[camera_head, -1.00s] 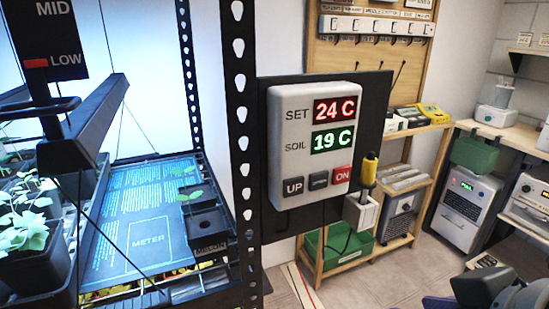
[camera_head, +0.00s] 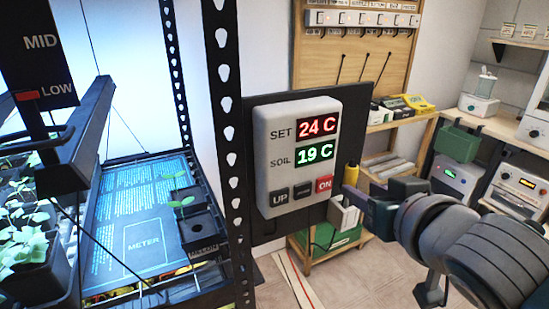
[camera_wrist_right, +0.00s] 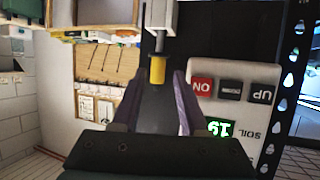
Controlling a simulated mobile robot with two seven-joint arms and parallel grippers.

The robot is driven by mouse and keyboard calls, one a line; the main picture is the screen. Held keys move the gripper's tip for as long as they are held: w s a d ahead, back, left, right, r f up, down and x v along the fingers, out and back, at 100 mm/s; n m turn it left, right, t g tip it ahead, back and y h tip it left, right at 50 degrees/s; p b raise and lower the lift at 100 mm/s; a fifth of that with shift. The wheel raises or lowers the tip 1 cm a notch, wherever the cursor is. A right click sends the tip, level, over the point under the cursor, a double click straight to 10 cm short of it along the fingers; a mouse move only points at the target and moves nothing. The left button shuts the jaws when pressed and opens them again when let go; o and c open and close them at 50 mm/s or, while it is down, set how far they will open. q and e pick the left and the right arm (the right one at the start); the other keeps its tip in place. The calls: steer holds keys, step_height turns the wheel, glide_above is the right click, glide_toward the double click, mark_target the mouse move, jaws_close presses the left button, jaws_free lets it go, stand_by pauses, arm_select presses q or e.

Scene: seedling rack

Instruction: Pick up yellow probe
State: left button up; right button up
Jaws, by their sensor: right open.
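The yellow probe (camera_head: 351,174) stands upright in a white holder (camera_head: 343,216) beside the right edge of the controller panel. My right gripper (camera_head: 362,198) is at the probe from the right and hides part of it and of the holder. In the right wrist view, which is upside down, the yellow handle (camera_wrist_right: 158,69) appears between the tips of my two open fingers (camera_wrist_right: 159,76). The probe's grey shaft runs into the white holder (camera_wrist_right: 160,16). I cannot tell whether a finger touches the handle. My left gripper is not in view.
The controller (camera_head: 294,155) reads SET 24 C and SOIL 19 C, with buttons close to the probe. A black perforated rack post (camera_head: 228,130) stands left of it. A wooden shelf with a green bin (camera_head: 325,242) is behind. Open floor lies at the lower right.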

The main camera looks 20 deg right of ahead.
mark_target(353, 182)
steer(key=shift+x, duration=2.3)
steer(key=shift+d+r, duration=0.1)
steer(key=shift+r, duration=0.05)
steer(key=shift+c, duration=0.2)
jaws_close()
